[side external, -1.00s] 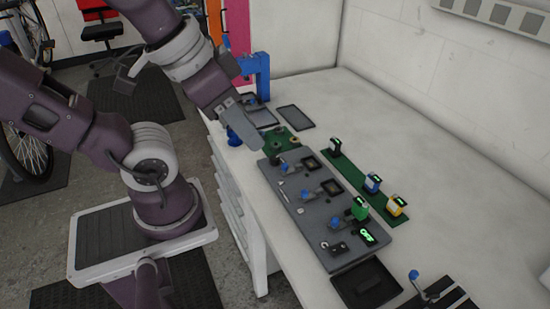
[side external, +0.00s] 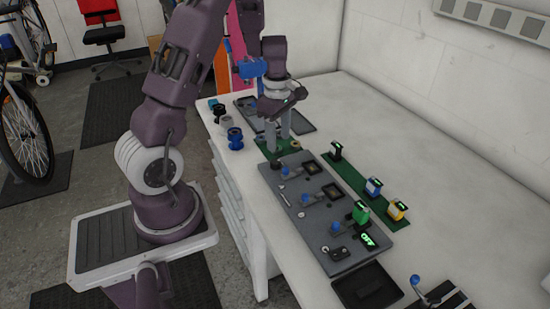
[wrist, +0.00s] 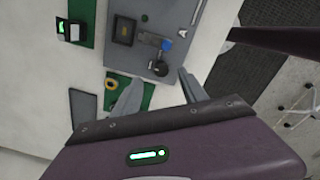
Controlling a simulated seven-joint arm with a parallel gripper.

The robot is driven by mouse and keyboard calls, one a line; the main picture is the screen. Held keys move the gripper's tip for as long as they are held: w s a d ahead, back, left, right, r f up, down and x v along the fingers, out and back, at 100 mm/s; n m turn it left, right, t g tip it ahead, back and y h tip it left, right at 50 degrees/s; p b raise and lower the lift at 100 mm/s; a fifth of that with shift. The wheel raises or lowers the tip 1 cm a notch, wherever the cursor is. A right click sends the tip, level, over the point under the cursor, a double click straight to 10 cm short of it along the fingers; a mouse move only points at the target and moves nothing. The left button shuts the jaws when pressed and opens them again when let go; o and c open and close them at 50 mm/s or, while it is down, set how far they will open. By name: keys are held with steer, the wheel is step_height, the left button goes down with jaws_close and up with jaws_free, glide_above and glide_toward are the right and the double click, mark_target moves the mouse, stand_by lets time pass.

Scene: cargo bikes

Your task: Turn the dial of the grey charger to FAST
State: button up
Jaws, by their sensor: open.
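A long grey board (side external: 307,222) lies on the white bench, with several bays and blue-handled fittings along it. A lit green display (side external: 374,236) at its near end appears to read OFF. Dark round parts (side external: 338,252) sit beside that display; I cannot tell which part is the dial. My gripper (side external: 277,138) points down, open and empty, over the green mat by the board's far end. In the wrist view my gripper (wrist: 159,78) shows parted fingers near the board's end (wrist: 185,15), with a blue-handled fitting (wrist: 166,45) and a black round part (wrist: 158,68) beyond. The OFF display is outside that view.
A green block (side external: 361,212) stands on the board. A green strip (side external: 352,172) beside it carries black, blue and yellow blocks. Blue and dark spools (side external: 235,137) stand at the left bench edge. A black tray (side external: 367,287) lies at the near end.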

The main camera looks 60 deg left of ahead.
mark_target(275, 161)
steer(key=shift+n, duration=0.4)
steer(key=f, duration=0.3)
steer(key=a+f, duration=0.1)
steer(key=f, duration=0.4)
steer(key=shift+s+a+f, duration=0.15)
steer(key=shift+s+f, duration=0.1)
steer(key=shift+f, duration=0.05)
jaws_close()
